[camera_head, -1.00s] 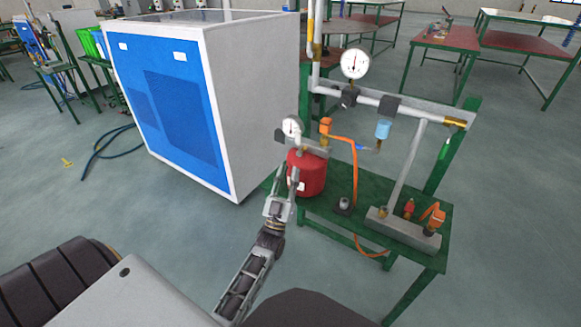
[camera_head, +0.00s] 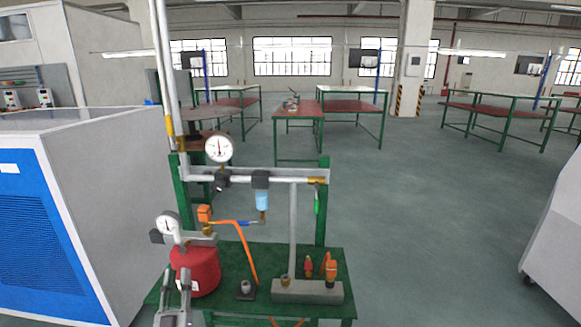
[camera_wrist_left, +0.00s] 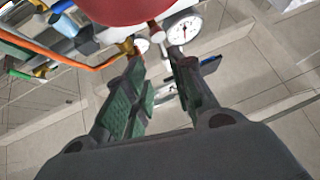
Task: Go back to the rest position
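My left gripper (camera_head: 176,277) shows at the bottom of the head view, in front of the red tank (camera_head: 197,270). In the left wrist view its two fingers (camera_wrist_left: 162,75) stand apart with nothing held between them. The red tank also shows in the left wrist view (camera_wrist_left: 112,10), beyond the fingertips at the top. Whether a finger touches the tank I cannot tell. The tank stands on a green bench (camera_head: 330,258) with a small gauge (camera_head: 169,225) above it. My right gripper is in neither view.
The bench carries a pipe frame with a larger gauge (camera_head: 219,149), an orange hose (camera_head: 243,250) and a grey block (camera_head: 307,291). A blue and white cabinet (camera_head: 110,190) stands close on the left. Open floor (camera_head: 420,220) lies to the right, with worktables (camera_head: 298,120) behind.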

